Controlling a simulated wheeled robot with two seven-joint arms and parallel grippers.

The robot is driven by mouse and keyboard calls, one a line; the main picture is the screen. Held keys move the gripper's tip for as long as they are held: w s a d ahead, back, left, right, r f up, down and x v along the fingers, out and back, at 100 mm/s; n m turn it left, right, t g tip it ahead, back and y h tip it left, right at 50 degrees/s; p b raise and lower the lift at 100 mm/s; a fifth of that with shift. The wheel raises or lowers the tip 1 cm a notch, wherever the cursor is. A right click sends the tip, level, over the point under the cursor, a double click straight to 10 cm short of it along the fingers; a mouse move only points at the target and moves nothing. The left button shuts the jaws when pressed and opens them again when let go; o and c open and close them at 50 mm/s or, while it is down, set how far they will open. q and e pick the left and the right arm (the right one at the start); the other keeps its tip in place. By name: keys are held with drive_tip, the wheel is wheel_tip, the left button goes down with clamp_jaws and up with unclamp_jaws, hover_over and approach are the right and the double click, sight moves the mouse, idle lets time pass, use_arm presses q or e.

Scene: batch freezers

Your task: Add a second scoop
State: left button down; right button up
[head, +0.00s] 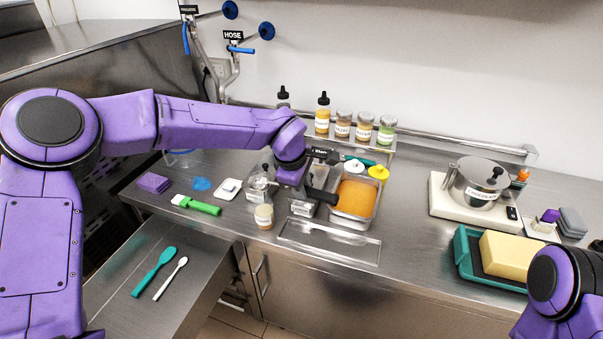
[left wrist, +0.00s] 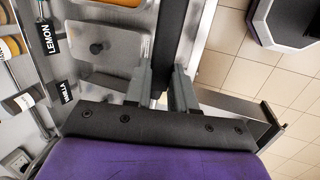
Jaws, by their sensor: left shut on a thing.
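My left gripper (head: 308,188) is over the counter, among the containers at the left of the orange-filled tub. It is shut on a black handle (head: 326,197); the handle also shows as a dark bar between the fingers in the left wrist view (left wrist: 178,35). The working end of this tool is not clear, so I cannot tell if it carries anything. The clear tub (head: 349,221) holds a smooth orange mass (head: 355,198). A small pale cup (head: 264,216) with a label stands left of the gripper. My right arm shows at the lower right, but its gripper is out of view.
A clear flat lid or tray (head: 330,243) lies at the counter's front edge. Labelled jars (head: 343,125) line the back shelf. A steel pot (head: 474,185) stands on a white base to the right.

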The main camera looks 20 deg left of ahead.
use_arm(q)
drive_tip(key=shift+w+r+g+p, duration=0.15)
drive_tip(key=shift+r+g+p, duration=0.3)
drive_tip(key=shift+p, duration=0.15)
drive_tip(key=shift+w+f+g, duration=0.2)
drive_tip(key=shift+f+g, duration=0.1)
drive_tip(key=shift+g, duration=0.05)
drive_tip(key=shift+w+g, duration=0.2)
drive_tip(key=shift+g, duration=0.4)
drive_tip(key=shift+w+r+g, duration=0.1)
drive_tip(key=shift+r+g, duration=0.05)
drive_tip(key=shift+g, duration=0.25)
drive_tip(key=shift+w+d+r, duration=0.1)
drive_tip(key=shift+w+r, duration=0.05)
drive_tip(key=shift+r, duration=0.6)
drive_tip(key=shift+s+r, duration=0.3)
drive_tip(key=shift+r, duration=0.2)
drive_tip(key=shift+w+f, duration=0.15)
drive_tip(key=shift+w, duration=0.05)
drive_tip(key=shift+s, duration=0.15)
